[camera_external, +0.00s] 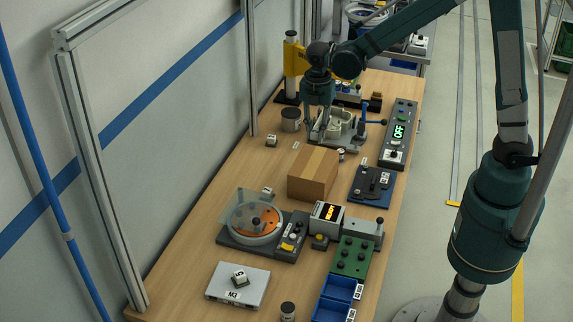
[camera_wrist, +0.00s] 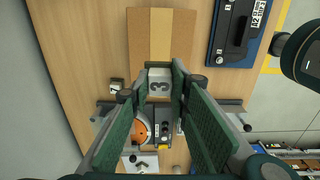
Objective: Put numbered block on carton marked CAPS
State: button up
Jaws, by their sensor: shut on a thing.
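My gripper (camera_wrist: 159,100) is shut on a pale block with a dark 3 on it (camera_wrist: 159,86), held between the green finger pads in the wrist view. In the external view my gripper (camera_external: 324,133) hangs over the far half of the bench, beyond the carton; the block is hard to make out there. The brown cardboard carton (camera_external: 313,174) stands closed on the bench, with a lighter tape strip along its top. It also shows just beyond the block in the wrist view (camera_wrist: 141,42). No CAPS marking is readable on the faces I see.
A dark blue device (camera_external: 371,186) stands right of the carton, and a turntable unit (camera_external: 262,236) in front. A display box (camera_external: 327,216) is near the carton's front. A fixture (camera_external: 338,128) lies behind it. Another numbered block (camera_external: 240,279) sits on a plate marked M3 (camera_external: 222,287).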

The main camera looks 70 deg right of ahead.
send_over(314, 163)
jog(key=shift+d+f, duration=0.15)
jog(key=shift+f, duration=2.6)
jog(key=shift+f, duration=2.1)
jog(key=shift+f, duration=0.1)
jog(key=o, duration=0.9)
jog(key=shift+r, duration=0.2)
jog(key=shift+r, duration=5.95)
